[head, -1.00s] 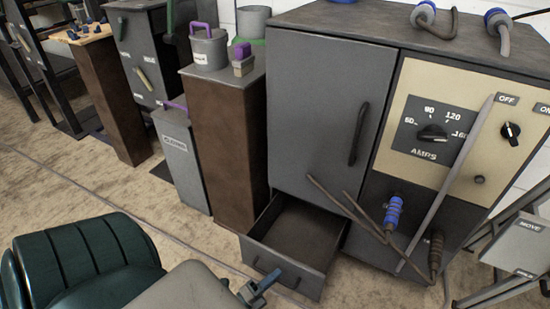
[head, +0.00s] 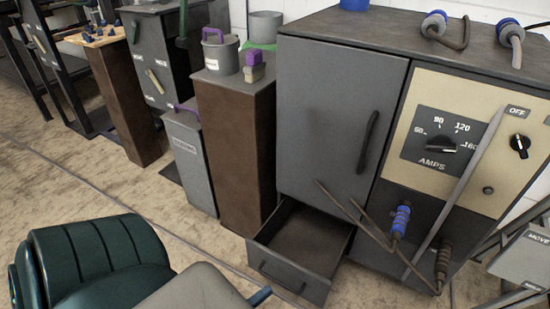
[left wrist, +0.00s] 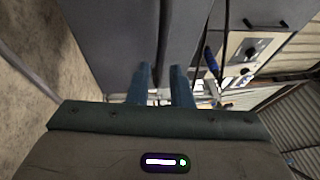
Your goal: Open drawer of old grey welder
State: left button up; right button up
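The old grey welder (head: 335,120) stands at the right in the head view, a tall grey cabinet with an AMPS panel. Its drawer (head: 308,290) at the bottom left is pulled well out, and its inside looks empty. The drawer's dark handle (head: 281,279) is on its front. My left gripper (head: 260,296) is mostly hidden behind my arm; a blue fingertip shows close to the drawer front. I cannot tell if it touches. In the left wrist view its two blue fingers (left wrist: 163,86) are apart with nothing clear between them. My right gripper is not in view.
A brown pedestal (head: 235,160) with a grey can and a small purple-handled block stands left of the welder. A grey bin (head: 190,165) is beside it. Rods (head: 370,222) and blue-banded cables hang at the welder's front. The floor (head: 60,190) at left is clear.

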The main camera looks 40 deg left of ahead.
pick_arm(q)
jog(key=v, duration=0.5)
dwell(0.4)
